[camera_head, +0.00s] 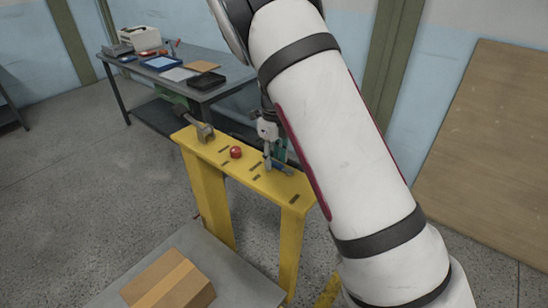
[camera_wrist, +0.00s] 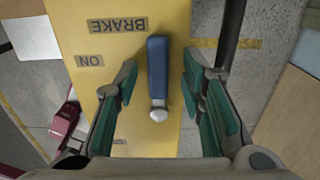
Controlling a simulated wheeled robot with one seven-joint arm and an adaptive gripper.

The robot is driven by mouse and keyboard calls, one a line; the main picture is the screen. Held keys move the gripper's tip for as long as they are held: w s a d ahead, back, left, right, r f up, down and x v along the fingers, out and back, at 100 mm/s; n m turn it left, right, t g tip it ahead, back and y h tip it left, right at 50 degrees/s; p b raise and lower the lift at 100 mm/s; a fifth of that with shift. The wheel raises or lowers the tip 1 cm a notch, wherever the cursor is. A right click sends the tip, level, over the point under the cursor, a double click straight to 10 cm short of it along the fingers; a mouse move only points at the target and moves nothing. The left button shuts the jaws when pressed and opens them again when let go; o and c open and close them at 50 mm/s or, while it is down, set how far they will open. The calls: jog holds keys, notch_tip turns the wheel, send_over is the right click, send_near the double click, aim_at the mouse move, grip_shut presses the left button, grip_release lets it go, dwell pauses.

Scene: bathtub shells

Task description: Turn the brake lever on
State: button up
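The brake lever (camera_wrist: 157,68) has a blue grip and a pale rounded end in the wrist view. It stands on a yellow panel (camera_wrist: 95,45) with an upside-down BRAKE label (camera_wrist: 117,25) and an ON label (camera_wrist: 89,60) to its left. In the head view the blue lever (camera_head: 283,168) is partly hidden at the right end of the yellow stand (camera_head: 208,190). My gripper (camera_wrist: 159,85) is open, with one green-padded finger on each side of the lever and visible gaps on both sides. In the head view my gripper (camera_head: 273,150) is over the panel.
A red knob (camera_head: 236,152) and a grey metal fitting (camera_head: 205,132) sit on the stand's top. A dark table (camera_head: 215,88) with trays stands behind. A cardboard box (camera_head: 170,283) lies on a grey surface in front. A large brown board (camera_head: 490,150) leans at right.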

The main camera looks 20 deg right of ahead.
aim_at(275, 162)
notch_tip(275, 162, up, 12)
dwell(0.6)
dwell(0.4)
jog(key=s+r+n+t+y, duration=0.1)
jog(key=s+r+n, duration=0.5)
jog(key=s+n, duration=0.25)
jog(key=s+r+n+t+y, duration=0.1)
jog(key=s+r+n, duration=0.55)
jog(key=s, duration=0.35)
jog(key=s+a+f+n+t+h, duration=0.1)
jog(key=s+n+t+h, duration=0.1)
jog(key=s+n, duration=1.2)
jog(key=shift+s+a+f+t, duration=0.2)
jog(key=shift+s+f+t, duration=0.05)
jog(key=shift+s+t, duration=0.3)
